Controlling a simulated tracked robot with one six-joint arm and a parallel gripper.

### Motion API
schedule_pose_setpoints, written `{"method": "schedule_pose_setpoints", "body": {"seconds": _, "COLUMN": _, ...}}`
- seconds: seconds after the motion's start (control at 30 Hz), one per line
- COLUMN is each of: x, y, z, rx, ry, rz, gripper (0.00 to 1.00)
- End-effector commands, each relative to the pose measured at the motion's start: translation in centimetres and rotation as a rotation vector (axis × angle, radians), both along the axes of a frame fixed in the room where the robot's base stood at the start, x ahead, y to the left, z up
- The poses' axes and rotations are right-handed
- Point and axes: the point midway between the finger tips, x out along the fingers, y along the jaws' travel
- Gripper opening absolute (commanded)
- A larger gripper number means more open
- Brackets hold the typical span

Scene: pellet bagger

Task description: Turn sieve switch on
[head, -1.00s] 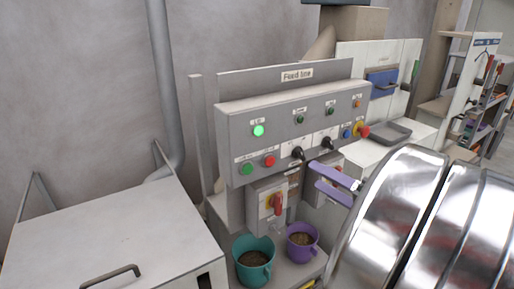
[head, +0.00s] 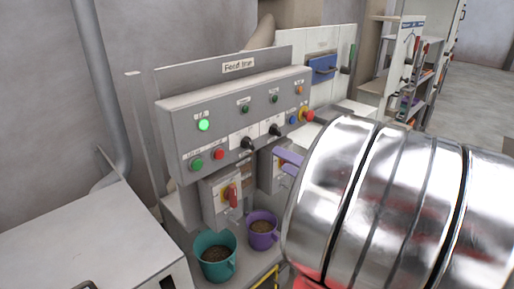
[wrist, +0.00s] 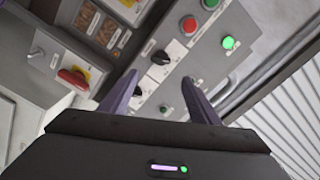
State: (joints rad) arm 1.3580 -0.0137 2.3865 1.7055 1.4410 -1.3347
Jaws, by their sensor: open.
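The grey control panel (head: 240,118), headed "Feed line", carries two black rotary switches: a left one (head: 247,143) and a right one (head: 275,130). Their labels are too small to read, so I cannot tell which is the sieve switch. In the wrist view the left switch (wrist: 161,57) and right switch (wrist: 137,90) appear near my purple fingers. My gripper (wrist: 160,76) is open and empty, in front of the panel. In the head view the fingers show just below the right switch, partly hidden by my shiny arm. Contact with the panel is not visible.
A lit green lamp (head: 204,125), green button (head: 196,165), red button (head: 218,154) and red-yellow stop knob (head: 307,115) share the panel. Below are a red-handled switch (head: 232,195), a teal cup (head: 215,252) and a purple cup (head: 262,228). A pale cabinet (head: 80,240) stands left.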

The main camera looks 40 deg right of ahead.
Motion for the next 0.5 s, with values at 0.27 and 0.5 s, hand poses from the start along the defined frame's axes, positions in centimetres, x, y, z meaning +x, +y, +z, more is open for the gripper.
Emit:
{"method": "schedule_pose_setpoints", "body": {"seconds": 0.27, "x": 3.1, "y": 0.2, "z": 0.0, "rx": 0.001, "ry": -0.001, "rz": 0.005, "gripper": 0.56}}
{"method": "schedule_pose_setpoints", "body": {"seconds": 0.5, "x": 5.8, "y": 0.3, "z": 0.0, "rx": 0.001, "ry": 0.000, "rz": 0.006, "gripper": 0.56}}
